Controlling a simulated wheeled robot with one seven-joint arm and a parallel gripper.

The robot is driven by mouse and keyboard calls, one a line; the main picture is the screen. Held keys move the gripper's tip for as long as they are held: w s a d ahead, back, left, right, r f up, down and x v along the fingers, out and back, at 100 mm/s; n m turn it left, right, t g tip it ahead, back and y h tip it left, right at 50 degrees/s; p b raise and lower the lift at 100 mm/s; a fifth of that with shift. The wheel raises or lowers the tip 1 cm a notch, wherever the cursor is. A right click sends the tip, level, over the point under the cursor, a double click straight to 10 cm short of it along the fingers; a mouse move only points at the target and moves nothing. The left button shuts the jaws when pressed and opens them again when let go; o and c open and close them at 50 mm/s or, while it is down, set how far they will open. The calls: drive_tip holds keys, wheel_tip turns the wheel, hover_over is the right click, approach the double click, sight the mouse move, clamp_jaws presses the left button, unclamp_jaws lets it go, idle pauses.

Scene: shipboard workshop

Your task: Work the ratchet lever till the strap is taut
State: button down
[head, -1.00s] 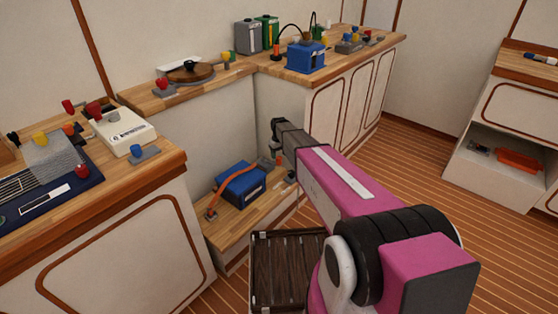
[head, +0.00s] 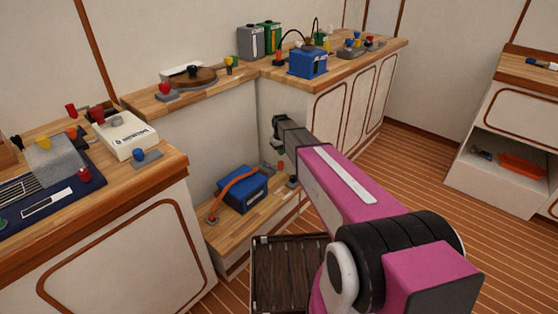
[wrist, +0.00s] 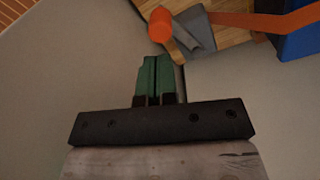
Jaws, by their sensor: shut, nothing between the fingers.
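A blue box (head: 243,190) sits on the low wooden shelf, with an orange strap (head: 232,180) running over it. The strap shows again in the wrist view (wrist: 255,19), leading to the grey ratchet (wrist: 195,32). The ratchet lever's orange grip (wrist: 160,26) stands out to the left of the ratchet body; it also shows in the head view (head: 281,167). My gripper (wrist: 154,60) has its green fingers closed with nothing between them. They are apart from the lever grip. In the head view my gripper (head: 278,143) hangs above the ratchet end. I cannot tell how tight the strap is.
The shelf (head: 232,230) lies in a recess between the left counter (head: 150,175) and the back cabinets (head: 335,110). A dark slatted crate (head: 256,290) stands in front of it. Open plank floor (head: 410,180) lies to the right.

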sight(280, 165)
drive_tip(key=s+a+n+t, duration=0.25)
drive_tip(key=s+t, duration=0.35)
drive_tip(key=s, duration=0.3)
drive_tip(key=shift+n+t, duration=0.3)
drive_tip(key=shift+n, duration=0.25)
drive_tip(key=x, duration=1)
drive_tip(key=shift+w+d+f, duration=0.2)
drive_tip(key=shift+d, duration=0.1)
drive_tip(key=shift+w+d, duration=0.6)
drive_tip(key=shift+w, duration=0.15)
